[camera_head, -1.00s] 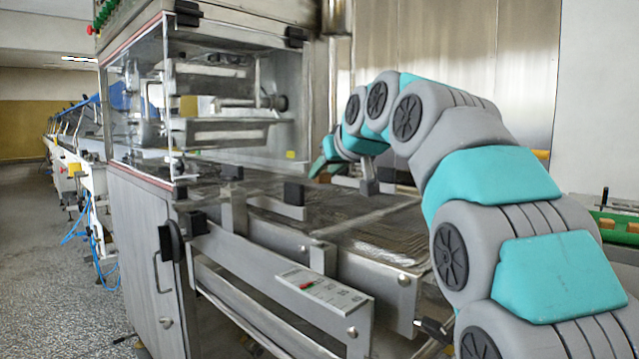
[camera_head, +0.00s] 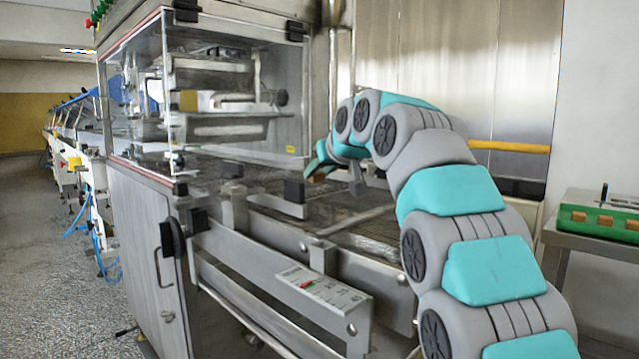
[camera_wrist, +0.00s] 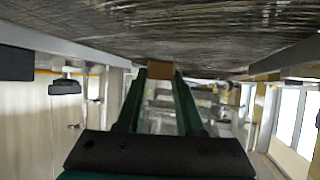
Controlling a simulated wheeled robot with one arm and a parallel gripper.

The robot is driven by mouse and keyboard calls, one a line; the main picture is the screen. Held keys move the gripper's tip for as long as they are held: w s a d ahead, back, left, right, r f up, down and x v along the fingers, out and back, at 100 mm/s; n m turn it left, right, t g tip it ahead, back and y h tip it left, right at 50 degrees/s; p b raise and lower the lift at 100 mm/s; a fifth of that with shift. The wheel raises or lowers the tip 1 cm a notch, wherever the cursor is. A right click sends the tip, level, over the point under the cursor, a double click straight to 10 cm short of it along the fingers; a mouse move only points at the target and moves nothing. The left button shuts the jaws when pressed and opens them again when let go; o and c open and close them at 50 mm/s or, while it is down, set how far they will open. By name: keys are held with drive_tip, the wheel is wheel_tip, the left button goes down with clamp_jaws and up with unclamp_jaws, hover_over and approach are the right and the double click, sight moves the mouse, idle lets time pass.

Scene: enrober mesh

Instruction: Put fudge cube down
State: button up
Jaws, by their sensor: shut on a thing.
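The brown fudge cube (camera_wrist: 160,70) is between the tips of my gripper's green fingers (camera_wrist: 160,88) in the wrist view. My gripper (camera_head: 316,168) is shut on it. In the head view the fudge cube (camera_head: 317,177) shows only as a small brown patch below the fingers, over the enrober's mesh belt. The wire mesh (camera_head: 368,241) runs from the machine opening towards the front. In the wrist view the mesh (camera_wrist: 160,28) fills the top, close to the cube. I cannot tell whether the cube touches it.
The enrober's clear hood (camera_head: 140,110) stands left of my gripper. A metal side rail (camera_head: 270,270) with a label plate (camera_head: 318,290) runs along the belt's near side. At the right, a green tray (camera_head: 570,222) with several brown cubes stands on a metal table (camera_head: 590,241).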

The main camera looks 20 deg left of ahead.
drive_tip(key=shift+f, duration=1.3)
drive_tip(key=shift+f, duration=0.2)
drive_tip(key=o, duration=1)
drive_tip(key=shift+r, duration=0.1)
drive_tip(key=shift+r, duration=0.2)
